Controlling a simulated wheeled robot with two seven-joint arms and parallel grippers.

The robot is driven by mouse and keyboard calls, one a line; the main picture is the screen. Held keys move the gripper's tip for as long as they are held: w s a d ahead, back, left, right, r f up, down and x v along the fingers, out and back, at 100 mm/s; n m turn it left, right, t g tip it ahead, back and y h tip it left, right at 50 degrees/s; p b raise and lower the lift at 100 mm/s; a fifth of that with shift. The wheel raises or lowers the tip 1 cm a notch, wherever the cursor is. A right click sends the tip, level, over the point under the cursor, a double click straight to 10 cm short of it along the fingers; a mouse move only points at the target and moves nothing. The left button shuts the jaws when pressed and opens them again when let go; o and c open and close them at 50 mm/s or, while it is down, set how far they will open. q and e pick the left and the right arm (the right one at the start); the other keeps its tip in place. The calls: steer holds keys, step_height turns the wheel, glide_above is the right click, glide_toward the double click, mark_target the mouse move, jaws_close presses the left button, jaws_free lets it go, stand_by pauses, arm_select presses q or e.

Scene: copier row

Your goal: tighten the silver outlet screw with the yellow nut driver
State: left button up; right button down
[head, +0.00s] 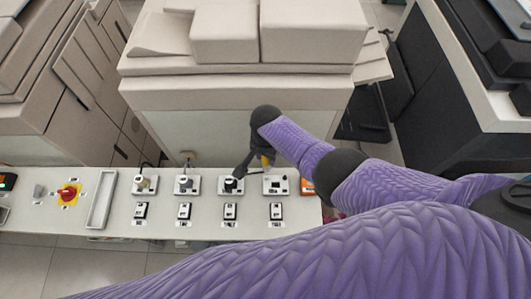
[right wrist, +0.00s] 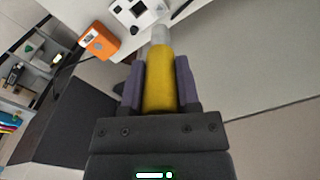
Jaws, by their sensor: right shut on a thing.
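The yellow nut driver (right wrist: 158,82) is clamped between the two fingers of my right gripper (right wrist: 161,62) in the right wrist view. Its silver socket end (right wrist: 160,34) points away from the gripper, towards a white outlet plate (right wrist: 138,13), with a visible gap in the picture. I cannot make out the silver screw. My left gripper is out of view.
Several outlets with plugs, such as the left one (head: 145,184), line the white panel, with switches (head: 184,211) in front. An orange box (head: 307,187) stands at the right end. A red knob (head: 68,193) and an empty tray (head: 101,200) are left. A copier (head: 210,120) stands behind.

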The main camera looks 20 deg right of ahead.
mark_target(266, 169)
steer(key=n, duration=0.3)
steer(key=shift+d, duration=0.1)
step_height(266, 169, down, 4)
steer(key=b, duration=0.3)
steer(key=shift+r+n, duration=0.15)
steer(key=shift+n, duration=0.15)
steer(key=shift+f+b, duration=0.75)
steer(key=shift+b, duration=0.05)
steer(key=shift+f, duration=0.25)
steer(key=shift+s+f+b, duration=0.1)
steer(key=shift+f+b, duration=0.55)
steer(key=shift+b, duration=0.1)
steer(key=shift+r, duration=0.1)
